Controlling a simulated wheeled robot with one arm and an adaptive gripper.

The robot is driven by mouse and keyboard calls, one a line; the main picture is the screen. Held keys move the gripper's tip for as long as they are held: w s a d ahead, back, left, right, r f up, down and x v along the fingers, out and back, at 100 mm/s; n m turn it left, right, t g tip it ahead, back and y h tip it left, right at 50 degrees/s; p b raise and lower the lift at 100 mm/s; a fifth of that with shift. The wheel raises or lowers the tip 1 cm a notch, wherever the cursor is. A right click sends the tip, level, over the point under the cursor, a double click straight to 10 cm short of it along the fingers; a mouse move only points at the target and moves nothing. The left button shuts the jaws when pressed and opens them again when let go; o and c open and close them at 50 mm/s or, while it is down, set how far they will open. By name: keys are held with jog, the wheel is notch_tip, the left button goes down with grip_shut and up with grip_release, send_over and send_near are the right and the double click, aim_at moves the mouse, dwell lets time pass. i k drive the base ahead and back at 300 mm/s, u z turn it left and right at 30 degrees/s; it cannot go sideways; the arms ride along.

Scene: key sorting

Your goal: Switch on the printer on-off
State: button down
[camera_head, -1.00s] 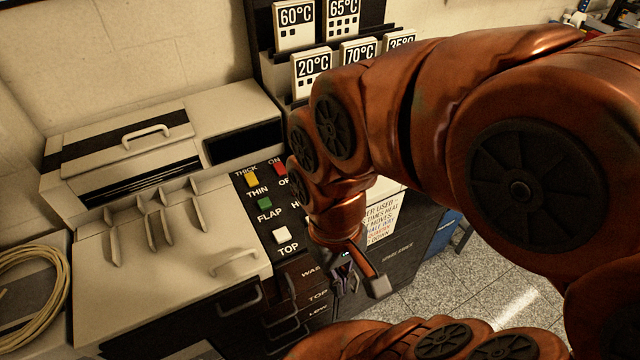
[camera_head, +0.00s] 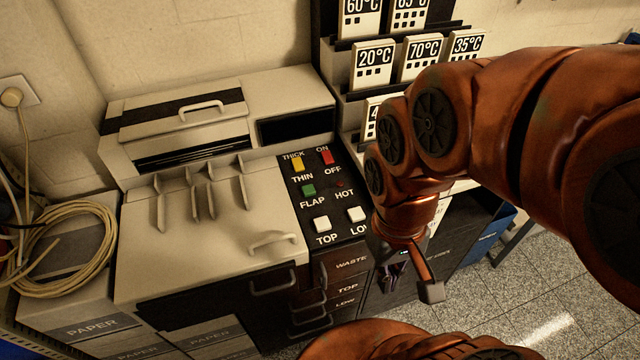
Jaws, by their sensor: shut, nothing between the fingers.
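The printer (camera_head: 205,270) is a cream, boxy machine in the head view, with a black control panel (camera_head: 312,188) on its right side. The on-off switch (camera_head: 327,157) is a small red rocker between the labels ON and OFF. A yellow switch (camera_head: 297,163) marked THICK and THIN sits left of it. A green FLAP button (camera_head: 308,190) and white TOP (camera_head: 322,224) and LOW (camera_head: 356,214) buttons lie below. My gripper (camera_head: 415,292) is shut and empty, hanging to the right of and below the panel, apart from it.
A dark rack of temperature cards (camera_head: 373,64) stands behind and right of the panel. A coiled cable (camera_head: 75,245) lies at left. Drawers (camera_head: 345,288) are below the panel. Open floor (camera_head: 540,290) shows at right.

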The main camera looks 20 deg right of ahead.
aim_at(327, 157)
jog(key=u, duration=0.5)
jog(key=k, duration=0.6)
jog(key=u, duration=0.85)
jog(key=i, duration=1.1)
jog(key=z, duration=0.7)
